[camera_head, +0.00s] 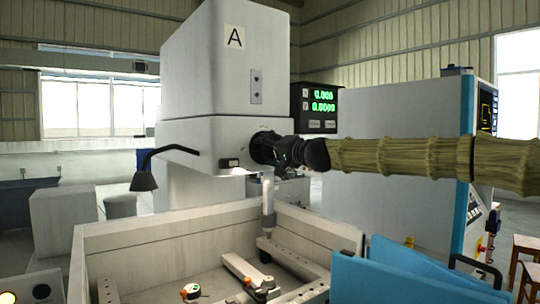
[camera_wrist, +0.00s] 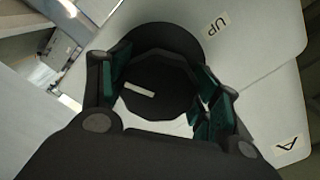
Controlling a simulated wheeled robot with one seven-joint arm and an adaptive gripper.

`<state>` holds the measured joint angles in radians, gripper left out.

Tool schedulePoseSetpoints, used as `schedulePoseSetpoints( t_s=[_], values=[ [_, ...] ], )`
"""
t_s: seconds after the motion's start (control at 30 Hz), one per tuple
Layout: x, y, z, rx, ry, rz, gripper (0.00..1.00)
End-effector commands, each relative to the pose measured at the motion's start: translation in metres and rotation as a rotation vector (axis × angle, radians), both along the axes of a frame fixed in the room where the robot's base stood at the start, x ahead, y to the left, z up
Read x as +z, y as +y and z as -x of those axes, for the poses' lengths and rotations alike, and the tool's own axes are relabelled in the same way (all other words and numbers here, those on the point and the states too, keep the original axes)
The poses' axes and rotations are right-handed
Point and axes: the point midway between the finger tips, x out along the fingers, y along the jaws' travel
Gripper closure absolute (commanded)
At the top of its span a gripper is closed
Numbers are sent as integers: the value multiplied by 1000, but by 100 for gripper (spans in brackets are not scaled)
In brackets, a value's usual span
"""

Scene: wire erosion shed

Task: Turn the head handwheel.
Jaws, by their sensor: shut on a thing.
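The head handwheel (camera_head: 264,147) is a dark round wheel on the right side of the white machine head (camera_head: 190,140), which bears a label "A". In the wrist view the handwheel (camera_wrist: 160,85) is a black disc with a pale mark on its face, and an "UP" label sits beside it on the head. My gripper (camera_head: 290,151) reaches in from the right and meets the wheel. In the wrist view its green-padded fingers (camera_wrist: 165,90) lie on both sides of the wheel's rim, shut on it. In the head view my gripper hides part of the wheel.
Below the head is an open-topped work tank (camera_head: 150,233) with clamps inside. A black lamp (camera_head: 144,181) hangs left of the head. A display (camera_head: 318,108) with green digits stands behind my gripper. A blue panel (camera_head: 395,275) is at the lower right, and a control cabinet (camera_head: 400,110) stands behind my arm.

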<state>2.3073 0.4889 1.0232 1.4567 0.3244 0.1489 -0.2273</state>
Motion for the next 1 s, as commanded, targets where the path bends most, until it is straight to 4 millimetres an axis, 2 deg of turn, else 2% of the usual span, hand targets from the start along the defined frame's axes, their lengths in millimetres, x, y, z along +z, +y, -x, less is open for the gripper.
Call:
schedulePoseSetpoints(
  t_s=[0.6,1.0],
  values=[
    [3,-2,-1,-4,313,-439,61],
    [4,-3,-1,-4,413,-575,61]
  ],
)
